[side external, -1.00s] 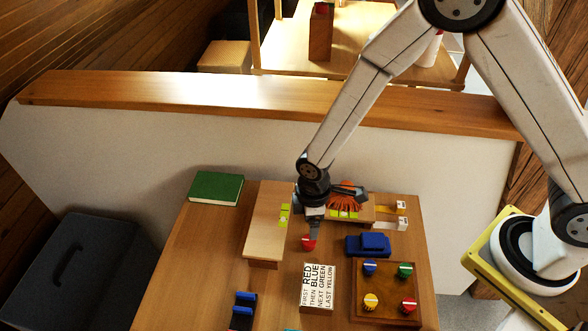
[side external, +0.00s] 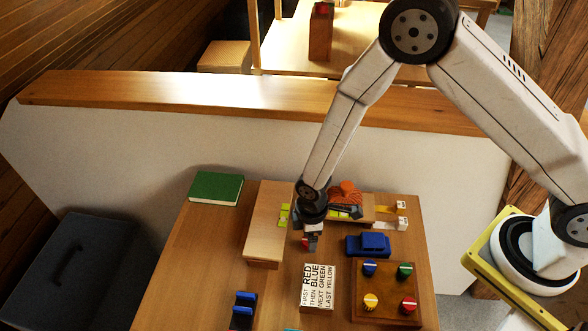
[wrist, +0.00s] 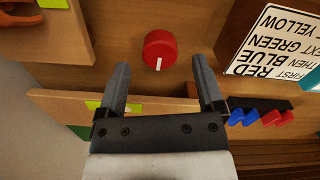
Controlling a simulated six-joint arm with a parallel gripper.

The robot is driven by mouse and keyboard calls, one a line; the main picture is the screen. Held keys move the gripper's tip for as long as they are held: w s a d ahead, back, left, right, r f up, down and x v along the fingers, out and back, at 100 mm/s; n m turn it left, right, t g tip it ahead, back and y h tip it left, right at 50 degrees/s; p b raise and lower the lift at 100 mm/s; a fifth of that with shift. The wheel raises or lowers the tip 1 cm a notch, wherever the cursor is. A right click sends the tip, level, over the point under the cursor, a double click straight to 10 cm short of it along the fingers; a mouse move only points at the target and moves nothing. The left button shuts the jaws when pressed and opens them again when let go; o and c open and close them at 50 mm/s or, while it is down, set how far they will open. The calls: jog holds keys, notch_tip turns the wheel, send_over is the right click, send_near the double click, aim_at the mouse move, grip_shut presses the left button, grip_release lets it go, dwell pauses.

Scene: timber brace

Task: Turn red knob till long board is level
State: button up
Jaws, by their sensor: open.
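A red knob (wrist: 160,49) with a white mark sits on the table in the wrist view, its mark pointing toward my gripper. In the side view this red knob (side external: 305,242) is mostly hidden by my gripper (side external: 311,246). In the wrist view my gripper (wrist: 160,68) is open and empty, its fingertips either side of the knob's near edge, apart from it. A long pale board (side external: 264,226) lies left of my gripper, with a yellow-green patch at its right edge. It also shows in the wrist view (wrist: 60,98). I cannot tell whether it is level.
A brown panel (side external: 386,282) at right carries blue, green, yellow and another red knob. A lettered card block (side external: 318,285), a blue object (side external: 368,244), a green book (side external: 216,187) and an orange item (side external: 346,192) stand around. A second board (wrist: 50,45) lies nearby.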

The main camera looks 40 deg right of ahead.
jog(key=shift+f, duration=1.1)
grip_shut()
